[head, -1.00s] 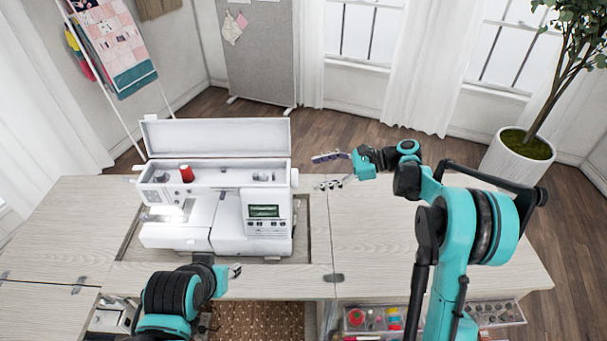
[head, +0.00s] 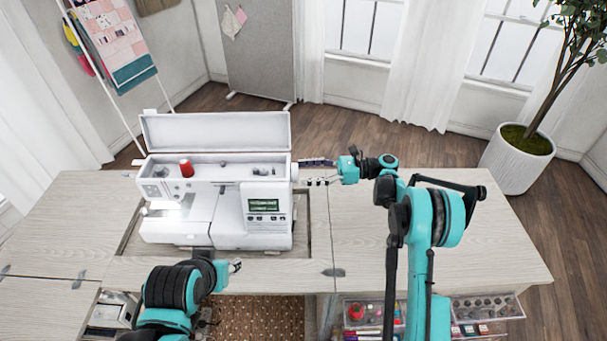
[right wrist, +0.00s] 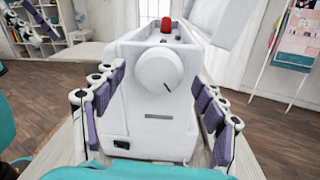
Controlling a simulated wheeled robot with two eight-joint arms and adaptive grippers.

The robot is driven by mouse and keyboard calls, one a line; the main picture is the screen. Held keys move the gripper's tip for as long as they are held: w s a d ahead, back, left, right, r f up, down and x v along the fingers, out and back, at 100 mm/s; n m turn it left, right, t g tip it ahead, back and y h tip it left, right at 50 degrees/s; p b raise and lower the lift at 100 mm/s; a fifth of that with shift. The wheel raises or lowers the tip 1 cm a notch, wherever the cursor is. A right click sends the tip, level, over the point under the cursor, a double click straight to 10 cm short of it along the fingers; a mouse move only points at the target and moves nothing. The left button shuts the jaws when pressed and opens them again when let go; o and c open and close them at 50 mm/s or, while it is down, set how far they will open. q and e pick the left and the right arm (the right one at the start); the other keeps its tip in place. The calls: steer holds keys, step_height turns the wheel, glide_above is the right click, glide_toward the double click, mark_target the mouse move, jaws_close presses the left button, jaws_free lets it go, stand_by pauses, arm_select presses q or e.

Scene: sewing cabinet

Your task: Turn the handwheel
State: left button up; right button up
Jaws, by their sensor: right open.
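The white sewing machine (head: 228,228) stands in the cabinet top with its lid raised. Its round white handwheel (head: 294,172) is on the right end. In the right wrist view the handwheel (right wrist: 159,72) faces the camera, with a dark line on its lower right. My right gripper (head: 311,171) is open at the machine's right end. In the right wrist view its purple-padded fingers (right wrist: 160,112) spread to either side of the machine's end, with the wheel between and beyond them, not gripped. My left gripper (head: 237,267) is near the cabinet's front edge; its jaws are too small to judge.
A red thread spool (head: 186,168) stands in the machine's open top. The wooden cabinet top (head: 400,255) is clear on the right. Open drawers (head: 486,308) with sewing supplies are below. A potted plant (head: 517,158) stands at the back right.

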steer(key=shift+a, duration=0.5)
steer(key=c, duration=1.2)
steer(key=shift+o, duration=0.2)
steer(key=shift+n, duration=0.3)
steer(key=shift+s+f+n+t+b, duration=0.1)
steer(key=shift+n+t+b, duration=0.3)
steer(key=shift+n, duration=4.05)
steer(key=shift+s+r+n+t+b, duration=0.15)
steer(key=shift+n+t+b, duration=0.25)
steer(key=shift+n, duration=4.1)
steer(key=shift+s+f+n+t+b, duration=0.15)
steer(key=shift+n+t+b, duration=0.25)
steer(key=shift+n, duration=4.05)
